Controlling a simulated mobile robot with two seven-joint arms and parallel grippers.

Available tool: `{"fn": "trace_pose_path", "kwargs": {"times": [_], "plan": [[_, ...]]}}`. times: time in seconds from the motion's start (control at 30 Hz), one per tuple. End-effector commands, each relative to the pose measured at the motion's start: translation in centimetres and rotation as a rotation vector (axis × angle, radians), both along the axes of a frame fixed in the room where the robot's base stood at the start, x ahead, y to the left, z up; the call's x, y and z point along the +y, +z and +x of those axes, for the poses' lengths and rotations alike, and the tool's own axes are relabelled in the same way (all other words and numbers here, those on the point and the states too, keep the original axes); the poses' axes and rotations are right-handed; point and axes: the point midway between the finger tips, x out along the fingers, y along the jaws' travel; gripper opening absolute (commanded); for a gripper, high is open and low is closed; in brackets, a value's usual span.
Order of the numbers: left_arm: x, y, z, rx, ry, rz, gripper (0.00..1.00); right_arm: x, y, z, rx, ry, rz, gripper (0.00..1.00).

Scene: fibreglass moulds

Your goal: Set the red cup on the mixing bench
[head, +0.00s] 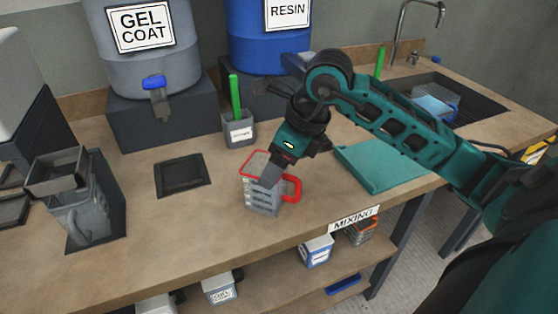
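The red cup (262,201) is a clear grey measuring jug with a red rim and a red handle pointing right. It is upright near the front edge of the mixing bench (225,235), above the "MIXING" label, and its base appears to touch the top. My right gripper (268,176) reaches down from above at the cup's rim. Its fingers overlap the upper part of the cup, and I cannot tell whether they are closed on the wall. My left gripper is not in view.
Gel coat (150,60) and resin (268,40) drums stand behind. A grey holder (239,130) with a green stick, a dark square pad (182,175) and a teal mat (385,165) surround the cup. A grey jug (85,215) stands left. More containers sit on the shelf below.

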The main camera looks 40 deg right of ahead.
Motion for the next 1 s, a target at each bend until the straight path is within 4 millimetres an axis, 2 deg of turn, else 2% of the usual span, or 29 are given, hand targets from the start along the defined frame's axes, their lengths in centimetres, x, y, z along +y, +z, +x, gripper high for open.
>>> {"fn": "trace_pose_path", "kwargs": {"times": [0.3, 0.33, 0.53, 0.83, 1.0], "plan": [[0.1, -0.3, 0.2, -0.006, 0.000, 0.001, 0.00, 0.0, -0.4, 0.0, -0.001, 0.000, 0.000, 0.22], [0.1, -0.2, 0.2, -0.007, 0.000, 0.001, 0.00, 0.0, -0.3, 0.0, 0.000, -0.001, 0.000, 0.80], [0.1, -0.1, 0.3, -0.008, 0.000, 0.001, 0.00, 0.0, -0.2, 0.0, 0.000, -0.001, 0.000, 0.99], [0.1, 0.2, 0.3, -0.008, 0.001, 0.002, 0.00, 0.0, 0.0, 0.0, 0.001, -0.001, 0.001, 1.00], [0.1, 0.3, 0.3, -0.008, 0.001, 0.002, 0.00, -0.4, 1.9, -0.5, -0.004, -0.002, -0.002, 1.00]]}}
